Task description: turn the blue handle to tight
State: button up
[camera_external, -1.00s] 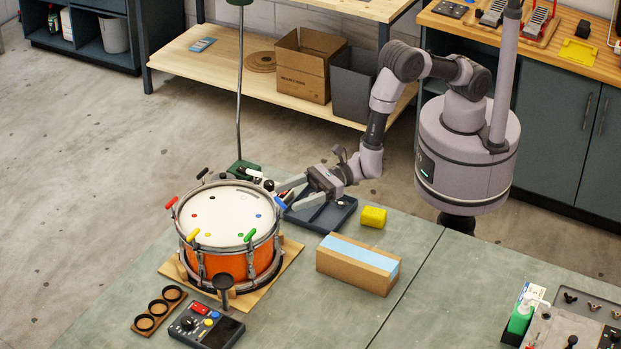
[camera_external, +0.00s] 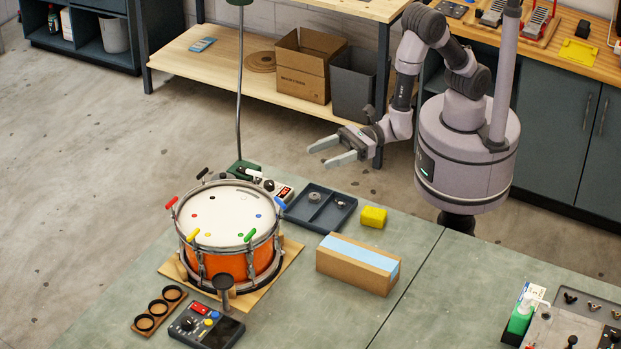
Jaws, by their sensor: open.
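The orange drum (camera_external: 232,264) stands on a wooden board on the green bench. Coloured handles sit around its rim. My gripper (camera_external: 327,153) is open and empty. It is in the air above and to the right of the drum, apart from the blue handle, with its fingers pointing left.
A dark tray (camera_external: 341,218) with small parts lies right of the drum, near a yellow sponge (camera_external: 373,217) and a cardboard box (camera_external: 345,271). A lamp post (camera_external: 239,100) rises behind the drum. A control box (camera_external: 207,327) stands in front.

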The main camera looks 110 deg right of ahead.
jog(key=s+a+f+n+g+y+b, duration=0.4)
jog(key=s+a+f+n+g, duration=0.7)
jog(key=s+a+f+n, duration=0.15)
jog(key=s+d+f+n+g+h+b, duration=0.2)
jog(key=s+d+f+n+g+h, duration=0.1)
jog(key=s+d+f+n+h, duration=0.4)
jog(key=w+d+r+n+t+h+b, duration=0.3)
jog(key=w+d+r+n+t+h, duration=0.15)
jog(key=w+d+n+t, duration=0.5)
jog(key=w+a+r+n+t+y+b, duration=0.1)
jog(key=w+a+r+n+t+y, duration=0.15)
jog(key=r, duration=0.55)
jog(key=w+a+r+n+t+y+b, duration=0.1)
jog(key=w+a+r+n+t+y, duration=0.2)
jog(key=r, duration=0.6)
jog(key=h, duration=0.1)
send_near(279, 204)
jog(key=shift+m, duration=0.35)
jog(key=w, duration=0.6)
jog(key=w+f, duration=0.1)
jog(key=w, duration=0.2)
jog(key=shift+w+a, duration=0.2)
jog(key=shift+w, duration=0.1)
